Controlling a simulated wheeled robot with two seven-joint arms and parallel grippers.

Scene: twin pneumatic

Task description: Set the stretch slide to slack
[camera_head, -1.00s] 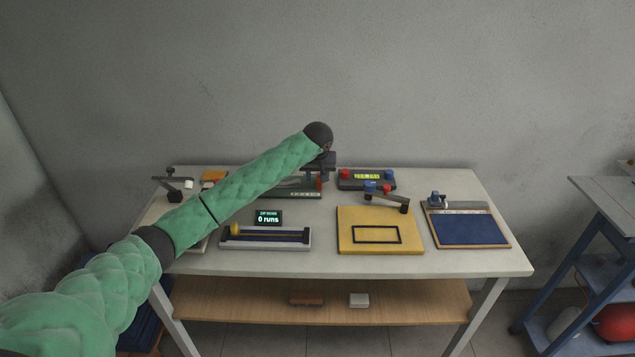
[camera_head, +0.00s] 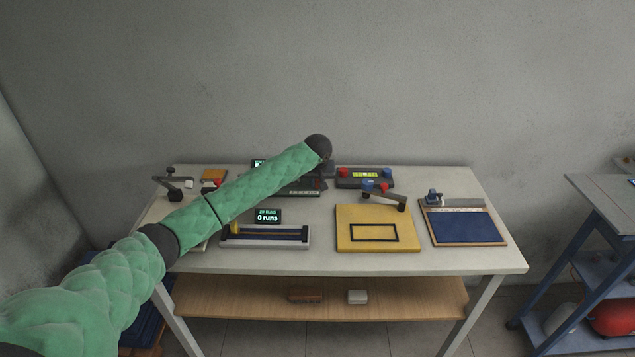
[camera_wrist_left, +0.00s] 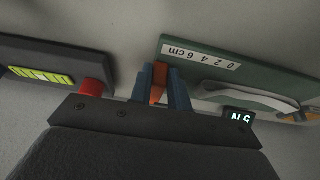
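The stretch slide is a dark green board (camera_wrist_left: 225,75) with a white strip (camera_wrist_left: 201,53) marked 0 2 4 6 cm. It fills the right of the left wrist view; in the head view its front edge (camera_head: 303,192) shows behind my left forearm. An orange handle (camera_wrist_left: 158,85) stands at the 6 cm end of the strip in the wrist view. My left gripper (camera_wrist_left: 162,75) has its two blue fingers on either side of this handle. I cannot tell if they press on it. In the head view my wrist hides the handle. My right gripper is out of view.
A box with red and blue knobs (camera_head: 364,178) stands right of the slide. A yellow board (camera_head: 345,240), a blue panel (camera_head: 465,227) and a grey slide labelled 0 runs (camera_head: 287,242) lie nearer the front. A readout (camera_wrist_left: 239,116) is partly covered.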

